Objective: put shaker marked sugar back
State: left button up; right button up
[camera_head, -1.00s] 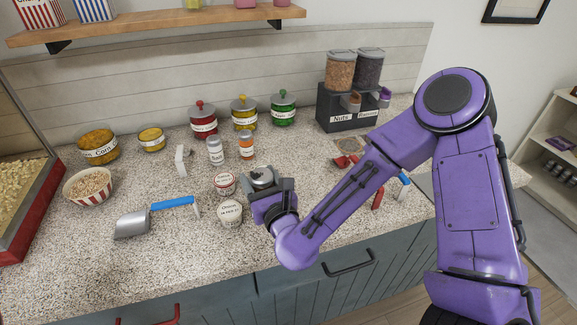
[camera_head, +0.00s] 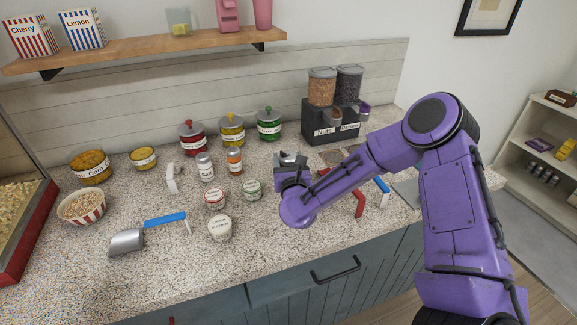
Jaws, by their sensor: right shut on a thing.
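My right gripper (camera_head: 291,165) is over the counter right of the small tubs, shut on a silver-topped shaker (camera_head: 290,156). The gripper hides most of the shaker, and its label does not show. Two other shakers stand upright on the counter to the left: one silver-topped with a white label (camera_head: 206,168) and one orange (camera_head: 235,163). Their labels are too small to read. My left gripper is not in view.
Three small labelled tubs (camera_head: 215,198) stand in front of the shakers. Lidded jars (camera_head: 232,133) line the back, left of the dispenser (camera_head: 330,122). A scoop (camera_head: 127,241), a striped bowl (camera_head: 83,207) and red and blue handled tools (camera_head: 360,198) lie around. The front counter is mostly clear.

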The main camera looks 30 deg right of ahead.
jog(key=f, duration=0.1)
jog(key=f+p, duration=0.1)
jog(key=f, duration=0.1)
jog(key=shift+w+d, duration=0.15)
jog(key=shift+w, duration=0.05)
jog(key=shift+f, duration=0.25)
jog(key=shift+s, duration=0.1)
